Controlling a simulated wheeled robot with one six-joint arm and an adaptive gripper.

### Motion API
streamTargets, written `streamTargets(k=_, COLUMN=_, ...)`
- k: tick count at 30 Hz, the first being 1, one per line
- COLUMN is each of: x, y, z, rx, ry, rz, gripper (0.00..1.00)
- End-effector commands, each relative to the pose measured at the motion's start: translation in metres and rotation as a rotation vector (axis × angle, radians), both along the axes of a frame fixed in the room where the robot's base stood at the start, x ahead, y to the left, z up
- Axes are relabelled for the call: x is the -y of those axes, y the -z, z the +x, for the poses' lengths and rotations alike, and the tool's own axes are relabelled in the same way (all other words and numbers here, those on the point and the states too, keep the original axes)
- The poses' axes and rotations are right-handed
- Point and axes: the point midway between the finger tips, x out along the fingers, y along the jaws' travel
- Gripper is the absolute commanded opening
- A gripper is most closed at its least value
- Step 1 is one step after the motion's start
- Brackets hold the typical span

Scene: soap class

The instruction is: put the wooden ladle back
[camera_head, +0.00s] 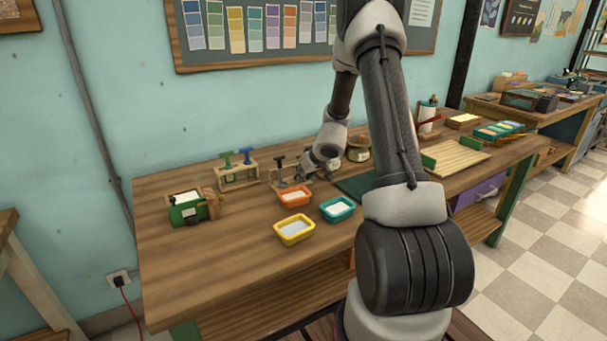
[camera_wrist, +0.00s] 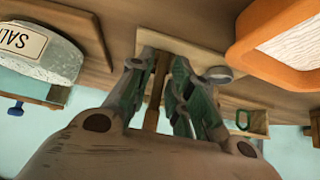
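My gripper (camera_head: 311,171) is low over the back of the workbench, behind the orange tray. In the wrist view, its two green-padded fingers (camera_wrist: 160,85) lie close on both sides of a thin brown wooden rod, which appears to be the handle of the wooden ladle (camera_wrist: 153,118). The rod runs between the fingers towards a pale wooden board (camera_wrist: 190,48). The ladle's bowl cannot be made out, and I cannot tell whether the rod touches the board. In the head view the ladle is too small and hidden to tell.
An orange tray (camera_head: 294,196) is close in front of my gripper, with teal (camera_head: 338,209) and yellow trays (camera_head: 294,230) nearby. A salt jar (camera_wrist: 38,55) is close by in the wrist view. A rack with stamps (camera_head: 239,174) stands to the left.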

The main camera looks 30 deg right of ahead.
Motion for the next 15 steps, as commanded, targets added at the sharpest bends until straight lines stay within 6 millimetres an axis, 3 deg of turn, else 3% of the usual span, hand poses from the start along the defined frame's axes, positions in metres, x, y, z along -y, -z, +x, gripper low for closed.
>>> streamTargets(k=10, x=0.000, y=-0.001, z=0.000, rx=0.001, ry=-0.001, rz=-0.001, gripper=0.32)
streamTargets(k=15, x=0.001, y=-0.017, z=-0.011, rx=0.003, ry=-0.001, rz=-0.002, gripper=0.32)
